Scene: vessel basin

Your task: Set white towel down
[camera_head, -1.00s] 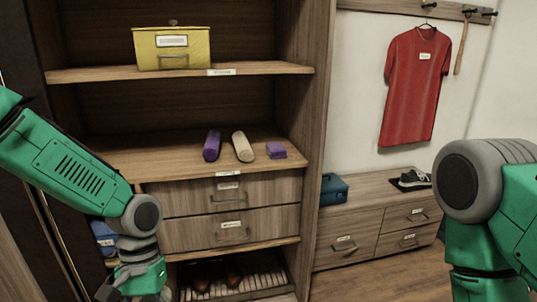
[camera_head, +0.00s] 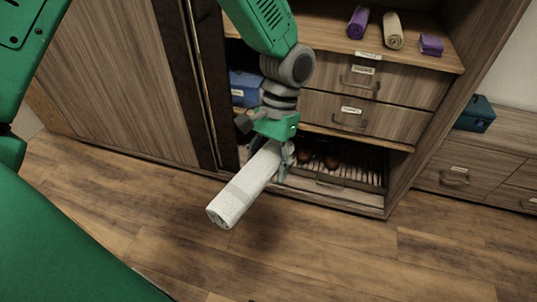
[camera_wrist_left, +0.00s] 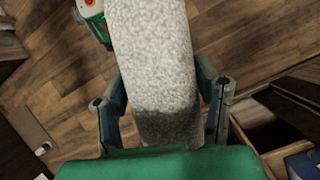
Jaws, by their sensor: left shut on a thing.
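The white towel (camera_head: 244,187) is a thick roll. It is held at one end by my left gripper (camera_head: 270,148), which is shut on it. In the head view the towel slants down to the lower left, in front of the wardrobe's lower shelf and above the floor. In the left wrist view the towel (camera_wrist_left: 152,65) runs up between the two fingers (camera_wrist_left: 163,105), with wooden floor beyond it. My right gripper is not in view.
The wardrobe has two drawers (camera_head: 375,88), and a low rack (camera_head: 345,178) holding brown shoes. Purple and beige rolls (camera_head: 393,31) lie on the shelf above. A blue box (camera_head: 246,88) stands left of the drawers. A teal case (camera_head: 475,114) sits on the right bench. The wooden floor (camera_head: 330,245) in front is clear.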

